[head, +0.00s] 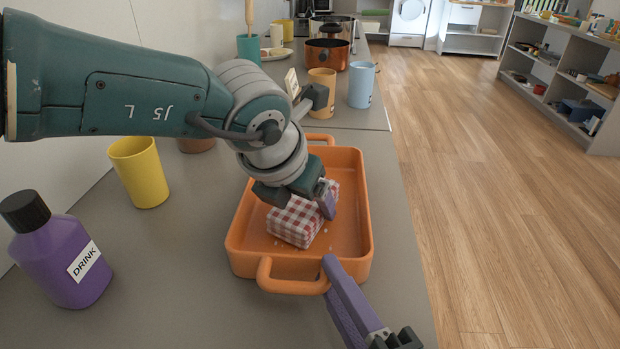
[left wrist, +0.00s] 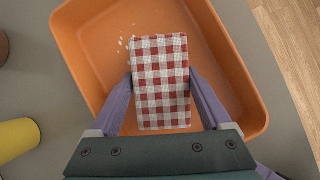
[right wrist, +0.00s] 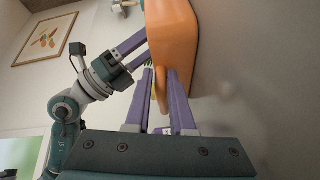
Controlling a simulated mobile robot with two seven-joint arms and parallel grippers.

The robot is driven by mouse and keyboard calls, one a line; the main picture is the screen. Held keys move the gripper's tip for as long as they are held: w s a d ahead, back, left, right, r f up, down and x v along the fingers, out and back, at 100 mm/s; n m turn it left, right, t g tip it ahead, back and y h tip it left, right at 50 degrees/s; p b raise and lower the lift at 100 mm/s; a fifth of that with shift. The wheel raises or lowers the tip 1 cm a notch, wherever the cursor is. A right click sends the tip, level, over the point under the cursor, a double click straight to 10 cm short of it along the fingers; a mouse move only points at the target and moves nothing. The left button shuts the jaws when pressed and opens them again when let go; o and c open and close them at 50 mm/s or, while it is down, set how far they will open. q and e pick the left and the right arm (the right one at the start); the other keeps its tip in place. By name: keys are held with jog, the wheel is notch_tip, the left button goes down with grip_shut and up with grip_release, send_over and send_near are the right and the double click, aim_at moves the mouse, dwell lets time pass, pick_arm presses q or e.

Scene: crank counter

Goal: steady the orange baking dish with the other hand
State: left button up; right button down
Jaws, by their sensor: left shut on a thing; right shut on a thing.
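The orange baking dish (head: 351,225) lies on the grey counter, a loop handle at its near end and another at its far end. A red-and-white checkered block (head: 296,222) is inside it. My left gripper (head: 305,203) comes down over the dish and is shut on the block; the left wrist view shows a purple finger on each side of the block (left wrist: 160,90). My right gripper (head: 331,268) is at the right end of the near handle. In the right wrist view its fingers (right wrist: 164,85) are shut around the dish's handle.
White crumbs lie in the dish. A yellow cup (head: 139,172) and a purple drink bottle (head: 62,255) stand left. An orange cup (head: 321,92), a blue cup (head: 361,85) and a copper pot (head: 327,55) stand behind. The counter's right edge is close beside the dish.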

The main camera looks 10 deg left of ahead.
pick_arm(q)
jog(key=shift+r, duration=0.1)
pick_arm(e)
jog(key=shift+s+d+f, duration=0.1)
jog(key=shift+f, duration=0.2)
pick_arm(q)
jog(key=shift+r, duration=3.9)
jog(key=shift+s+f+g, duration=0.3)
jog(key=shift+f+g, duration=0.1)
jog(key=shift+f, duration=0.15)
jog(key=shift+s+f+g, duration=0.25)
jog(key=shift+f+g, duration=0.15)
jog(key=shift+f, duration=0.1)
jog(key=shift+f, duration=2.5)
jog(key=shift+f, duration=0.3)
jog(key=shift+f, duration=0.15)
